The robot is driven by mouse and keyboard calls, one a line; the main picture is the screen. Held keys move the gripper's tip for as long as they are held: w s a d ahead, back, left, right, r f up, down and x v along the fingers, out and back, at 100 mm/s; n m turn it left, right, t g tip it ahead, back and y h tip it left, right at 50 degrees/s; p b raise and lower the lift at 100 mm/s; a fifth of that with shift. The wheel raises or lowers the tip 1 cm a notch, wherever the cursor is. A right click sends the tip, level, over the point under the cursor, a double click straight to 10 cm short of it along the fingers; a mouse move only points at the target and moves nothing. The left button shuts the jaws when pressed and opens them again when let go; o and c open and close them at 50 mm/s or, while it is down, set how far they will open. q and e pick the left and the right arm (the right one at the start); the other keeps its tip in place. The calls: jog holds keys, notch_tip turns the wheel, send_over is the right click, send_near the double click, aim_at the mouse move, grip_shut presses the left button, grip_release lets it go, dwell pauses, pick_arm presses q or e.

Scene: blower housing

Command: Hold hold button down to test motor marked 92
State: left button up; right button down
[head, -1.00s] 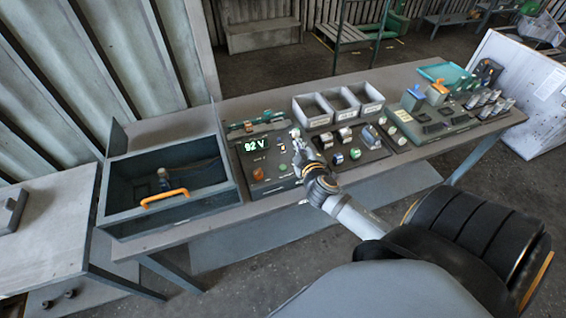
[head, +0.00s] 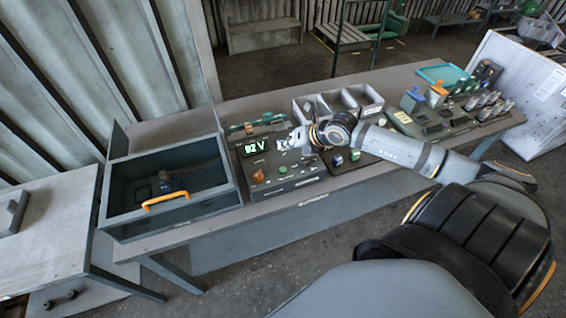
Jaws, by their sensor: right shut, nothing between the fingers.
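The test panel (head: 283,184) is a dark box on the bench with a lit green display (head: 254,146). The display shows two digits and V; the first digit is hard to read. Small knobs and an orange-brown button (head: 258,176) sit on its top. My right gripper (head: 292,140) is shut and empty, with its tips low over the panel's upper right, beside the display. Whether it touches a button I cannot tell; the gripper hides that spot. The hold button's label is too small to read. My left gripper is out of view.
An open grey bin (head: 120,212) with an orange handle (head: 166,198) stands left of the panel, a small motor-like part (head: 165,183) inside. Light trays (head: 362,98) stand behind the arm. My right arm crosses the bench.

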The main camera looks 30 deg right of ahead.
jog(key=shift+f, duration=0.15)
jog(key=b, duration=0.8)
send_over(285, 170)
notch_tip(285, 170, down, 8)
jog(key=shift+r, duration=0.15)
jog(key=shift+f+b, duration=0.35)
jog(key=shift+f, duration=0.1)
dwell(0.5)
jog(key=shift+f, duration=0.4)
jog(key=shift+f+b, duration=0.4)
jog(key=shift+b, duration=0.15)
dwell(0.3)
jog(key=shift+r, duration=0.15)
dwell(2.0)
jog(key=shift+r+p, duration=0.7)
jog(key=shift+p, duration=0.3)
jog(key=shift+r, duration=0.1)
